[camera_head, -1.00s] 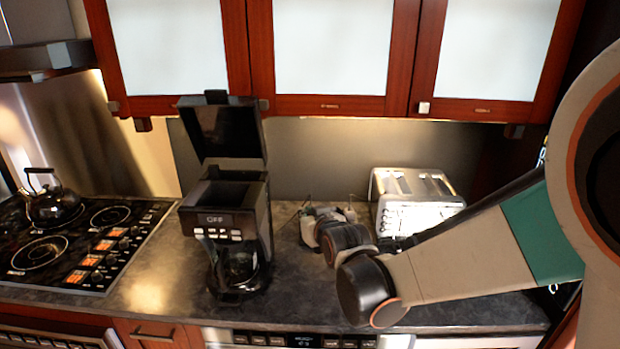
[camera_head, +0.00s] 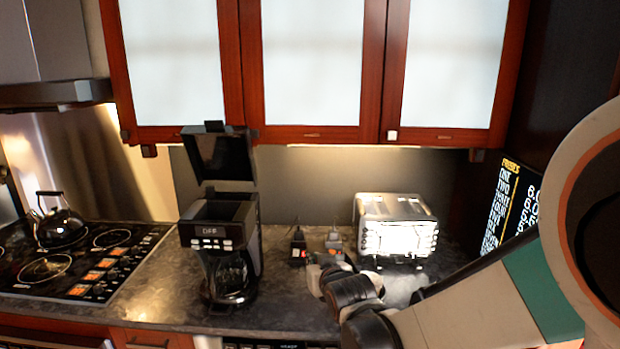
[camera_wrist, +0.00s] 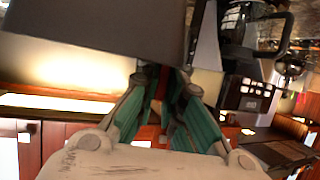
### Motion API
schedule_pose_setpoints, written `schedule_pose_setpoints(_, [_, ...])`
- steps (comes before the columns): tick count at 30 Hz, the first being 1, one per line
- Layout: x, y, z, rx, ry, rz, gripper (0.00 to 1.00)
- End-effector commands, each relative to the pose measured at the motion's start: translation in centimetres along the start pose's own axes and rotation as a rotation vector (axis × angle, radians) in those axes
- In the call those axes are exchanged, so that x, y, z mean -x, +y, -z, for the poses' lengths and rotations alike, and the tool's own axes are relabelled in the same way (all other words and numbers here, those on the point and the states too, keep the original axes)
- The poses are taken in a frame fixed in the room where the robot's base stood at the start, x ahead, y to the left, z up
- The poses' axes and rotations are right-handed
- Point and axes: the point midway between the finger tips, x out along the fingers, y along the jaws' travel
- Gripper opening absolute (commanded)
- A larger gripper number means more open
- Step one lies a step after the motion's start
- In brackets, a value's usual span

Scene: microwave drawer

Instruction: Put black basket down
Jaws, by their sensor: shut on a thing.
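My gripper (camera_wrist: 165,78) has its two green-sided fingers close together in the wrist view, shut on a small dark thing with some red by it. This thing is taken as the black basket (camera_wrist: 172,84), but its full shape is hidden by the fingers. In the head view my gripper (camera_head: 320,262) is over the counter, between the coffee maker and the toaster, partly hidden by my own wrist. The gap between the held thing and the counter cannot be told.
A black coffee maker (camera_head: 222,236) with its lid up stands left of my gripper; it also shows in the wrist view (camera_wrist: 250,95). A shiny toaster (camera_head: 398,228) stands close on the right. Small dark items (camera_head: 298,246) sit behind. Bare counter (camera_head: 160,285) lies left, before the stove (camera_head: 75,262).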

Motion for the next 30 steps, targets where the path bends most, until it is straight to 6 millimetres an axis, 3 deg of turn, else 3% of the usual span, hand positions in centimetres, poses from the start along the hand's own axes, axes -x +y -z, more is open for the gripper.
schedule_pose_setpoints(11, [0.9, 5.2, -4.9, -0.058, 0.0, -0.146, 0.0])
schedule_pose_setpoints(21, [4.2, 14.2, -11.2, -0.175, 0.0, -0.428, 0.0])
schedule_pose_setpoints(25, [5.3, 16.2, -12.0, -0.203, 0.001, -0.494, 0.0])
schedule_pose_setpoints(30, [5.8, 16.9, -12.1, -0.214, 0.0, -0.518, 0.0])
